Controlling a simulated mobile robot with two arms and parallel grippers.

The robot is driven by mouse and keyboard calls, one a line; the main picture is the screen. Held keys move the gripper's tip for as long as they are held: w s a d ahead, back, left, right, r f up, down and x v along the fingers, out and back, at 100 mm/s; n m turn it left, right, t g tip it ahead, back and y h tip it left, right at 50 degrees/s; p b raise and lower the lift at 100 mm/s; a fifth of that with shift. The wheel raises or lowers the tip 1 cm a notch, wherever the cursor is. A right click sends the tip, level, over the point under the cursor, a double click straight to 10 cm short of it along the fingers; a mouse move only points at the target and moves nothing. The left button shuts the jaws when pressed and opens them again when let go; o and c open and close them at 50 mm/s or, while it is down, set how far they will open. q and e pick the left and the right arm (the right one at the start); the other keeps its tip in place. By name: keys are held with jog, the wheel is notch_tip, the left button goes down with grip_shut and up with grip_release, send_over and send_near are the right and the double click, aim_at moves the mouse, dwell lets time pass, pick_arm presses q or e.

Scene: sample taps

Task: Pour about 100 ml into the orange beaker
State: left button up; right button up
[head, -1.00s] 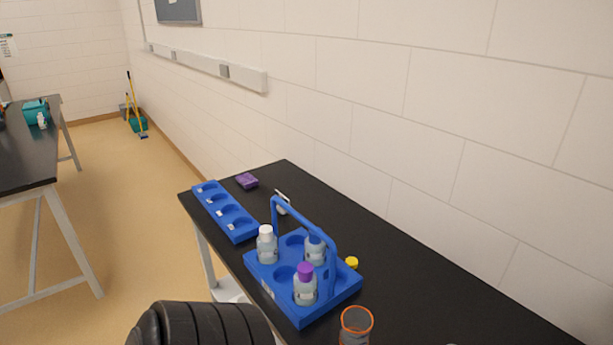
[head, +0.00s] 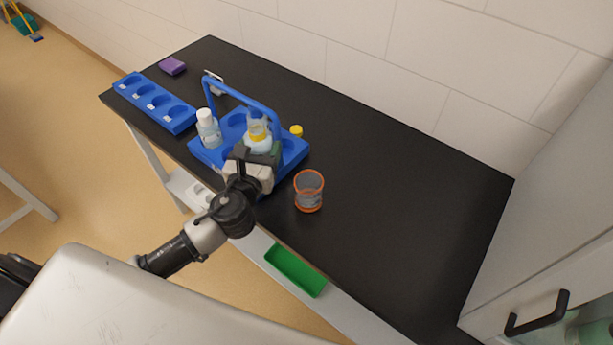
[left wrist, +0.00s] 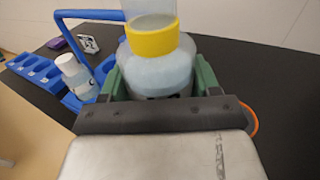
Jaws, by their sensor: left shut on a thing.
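The orange beaker (head: 308,198), clear with an orange rim, stands upright on the black bench and looks empty. Its rim also shows at the right of the left wrist view (left wrist: 254,120). My left gripper (head: 258,160) is shut on a bottle with a yellow collar (head: 258,132). In the left wrist view the bottle (left wrist: 155,72) holds pale liquid, has a clear open neck and stands roughly upright between the green fingers. It is over or just in front of the blue carrier (head: 210,158), left of the beaker; I cannot tell its height. My right gripper is out of view.
A white-capped bottle (head: 208,128) stands in the carrier, whose handle (head: 245,97) arches behind my gripper. A yellow cap (head: 296,130) lies beside it. A blue rack (head: 155,102) and purple block (head: 172,66) are further back. Bench right of the beaker is clear up to a cabinet (head: 560,240).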

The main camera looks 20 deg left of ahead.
aim_at(269, 149)
pick_arm(q)
jog(key=shift+r+p, duration=0.5)
jog(key=r+m+p, duration=0.1)
jog(key=p, duration=0.1)
jog(key=r+m+p, duration=0.1)
jog(key=r, duration=0.1)
jog(key=shift+d+r+p, duration=0.1)
jog(key=shift+d+p, duration=0.25)
jog(key=shift+p, duration=0.05)
jog(key=shift+f+b, duration=0.35)
jog(key=shift+f, duration=0.1)
jog(key=shift+w+d+f+m, duration=0.2)
jog(key=shift+f+m, duration=0.35)
jog(key=shift+m, duration=0.35)
jog(key=shift+d+r+m+g, duration=0.15)
jog(key=shift+d+m+g, duration=0.2)
jog(key=shift+m, duration=0.35)
jog(key=shift+d+m+p, duration=0.4)
jog(key=shift+m+p, duration=0.05)
jog(key=shift+m, duration=0.65)
jog(key=shift+f, duration=0.2)
jog(key=shift+f+m, duration=0.1)
jog(key=shift+m, duration=0.7)
